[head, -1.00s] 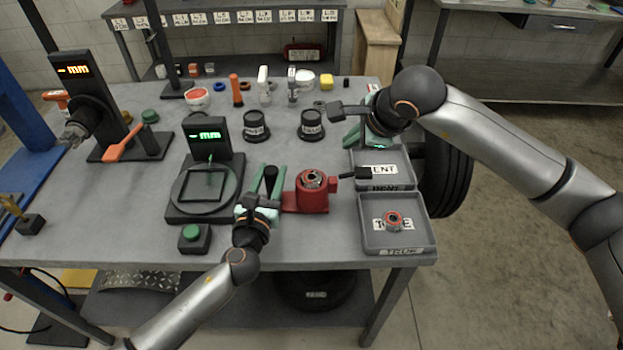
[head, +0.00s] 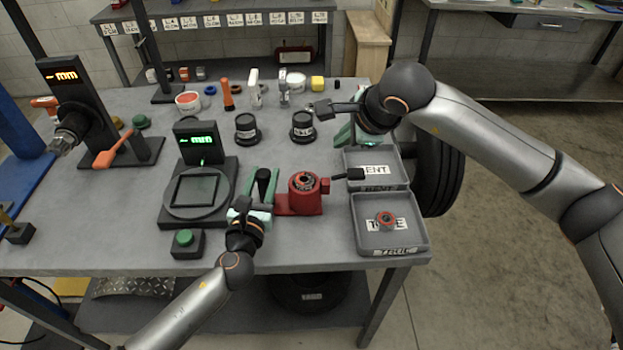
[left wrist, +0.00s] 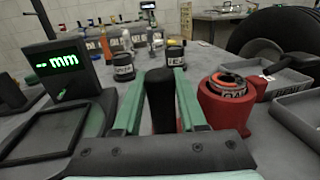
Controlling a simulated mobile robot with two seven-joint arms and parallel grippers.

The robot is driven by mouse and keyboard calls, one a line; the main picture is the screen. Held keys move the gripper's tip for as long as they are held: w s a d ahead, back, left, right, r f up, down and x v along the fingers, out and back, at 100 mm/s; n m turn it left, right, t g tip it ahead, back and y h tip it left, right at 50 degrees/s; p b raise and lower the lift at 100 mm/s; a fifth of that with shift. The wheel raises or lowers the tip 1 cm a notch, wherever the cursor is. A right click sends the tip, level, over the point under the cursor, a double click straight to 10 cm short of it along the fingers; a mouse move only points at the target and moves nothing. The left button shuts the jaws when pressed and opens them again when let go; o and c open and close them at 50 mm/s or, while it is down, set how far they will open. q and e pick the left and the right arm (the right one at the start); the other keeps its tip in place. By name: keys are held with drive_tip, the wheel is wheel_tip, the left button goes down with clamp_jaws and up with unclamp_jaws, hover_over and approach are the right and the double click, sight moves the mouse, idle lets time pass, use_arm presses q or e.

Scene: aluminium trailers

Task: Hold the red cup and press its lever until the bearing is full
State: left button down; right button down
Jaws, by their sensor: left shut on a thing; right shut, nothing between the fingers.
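The red cup (head: 305,203) stands on the grey table with a bearing (head: 304,182) in its top. Both show in the left wrist view, the cup (left wrist: 228,110) to the right of the fingers. A black upright handle (left wrist: 161,100) stands at the cup's left side. My left gripper (head: 262,182) is shut on this handle, with a green finger on each side. The black-ended lever (head: 347,175) sticks out from the cup's right side. My right gripper (head: 345,134) is shut and empty, behind the lever and above the table by the trays. Its fingertips are partly hard to make out.
A grey tray (head: 350,160) and a front tray (head: 424,240) stand right of the cup; the front one holds another bearing (head: 386,218). A gauge with green display (head: 197,142) stands left. Two black pots (head: 246,128) (head: 302,126) stand behind. A green button box (head: 187,243) is at front left.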

sight(349, 172)
drive_tip(key=r, duration=0.1)
drive_tip(key=a+r, duration=0.1)
drive_tip(key=r, duration=0.1)
wheel_tip(349, 172, down, 8)
drive_tip(key=d, duration=0.2)
drive_tip(key=shift+d+f, duration=0.2)
drive_tip(key=shift+d, duration=0.1)
idle(0.4)
idle(1.9)
drive_tip(key=shift+d+f, duration=0.1)
drive_tip(key=shift+f, duration=0.3)
drive_tip(key=shift+s+d+f, duration=0.1)
drive_tip(key=shift+d+f, duration=0.15)
drive_tip(key=shift+f, duration=0.35)
drive_tip(key=shift+d+f, duration=0.2)
drive_tip(key=shift+f, duration=0.4)
idle(1.3)
drive_tip(key=shift+r, duration=0.1)
drive_tip(key=shift+a+r, duration=0.25)
drive_tip(key=shift+r, duration=0.5)
drive_tip(key=shift+a+r, duration=0.25)
drive_tip(key=shift+r, duration=0.45)
